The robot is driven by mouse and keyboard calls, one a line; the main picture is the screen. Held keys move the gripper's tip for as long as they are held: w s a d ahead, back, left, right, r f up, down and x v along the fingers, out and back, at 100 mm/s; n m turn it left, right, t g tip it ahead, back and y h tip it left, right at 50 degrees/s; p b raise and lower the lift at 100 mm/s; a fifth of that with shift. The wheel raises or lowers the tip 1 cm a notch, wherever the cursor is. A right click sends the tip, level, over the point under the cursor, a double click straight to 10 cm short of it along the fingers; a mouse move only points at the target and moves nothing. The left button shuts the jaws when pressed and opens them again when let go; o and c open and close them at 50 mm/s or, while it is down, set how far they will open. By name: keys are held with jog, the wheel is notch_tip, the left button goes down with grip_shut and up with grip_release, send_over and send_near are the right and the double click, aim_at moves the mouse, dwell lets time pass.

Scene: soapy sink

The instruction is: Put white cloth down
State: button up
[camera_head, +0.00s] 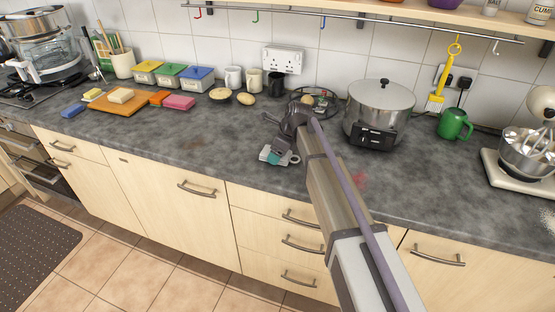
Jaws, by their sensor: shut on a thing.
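My arm reaches up from the lower right, and my gripper (281,147) is low over the worktop, left of the large steel pot. It is shut on a small bunched white cloth (266,153), which shows pale with teal patches at the jaws. The gripper covers part of the cloth. I cannot tell whether the cloth touches the worktop.
The grey worktop (205,140) is clear to the left of my gripper. A steel pot (379,105) stands right of it, with a green mug (453,124) beyond. Behind are a dark wire rack (322,98), mugs, lidded tubs and a wooden board (117,103).

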aim_at(289, 155)
jog(key=shift+r, duration=0.15)
jog(key=shift+f, duration=0.3)
jog(key=o, duration=0.8)
jog(key=shift+r, duration=0.15)
jog(key=p+v, duration=1.1)
jog(key=v, duration=0.1)
jog(key=shift+r, duration=0.2)
